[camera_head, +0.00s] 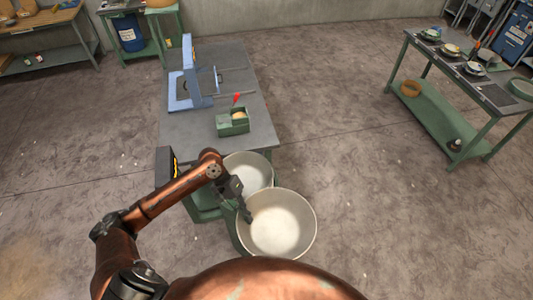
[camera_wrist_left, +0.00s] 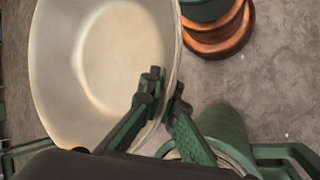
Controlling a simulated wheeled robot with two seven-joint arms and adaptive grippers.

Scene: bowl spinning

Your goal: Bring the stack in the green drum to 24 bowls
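A large cream-white bowl (camera_head: 282,228) shows at the lower middle of the head view, its open side up. My left gripper (camera_head: 246,213) is at its left rim. In the left wrist view the bowl (camera_wrist_left: 115,60) fills the left half, and my left gripper's green fingers (camera_wrist_left: 166,90) are closed on either side of its rim. A second pale bowl (camera_head: 250,166) shows just behind, by the table's near end. Green drum-like parts (camera_head: 234,232) show beside and below the bowls, mostly hidden, so the stack cannot be counted. My right gripper is out of view.
A grey-topped table (camera_head: 185,130) carries a blue frame (camera_head: 187,80) and a green box (camera_head: 233,122) with a red-tipped item. A green bench (camera_head: 440,110) with dishes stands at the right. The floor between is clear.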

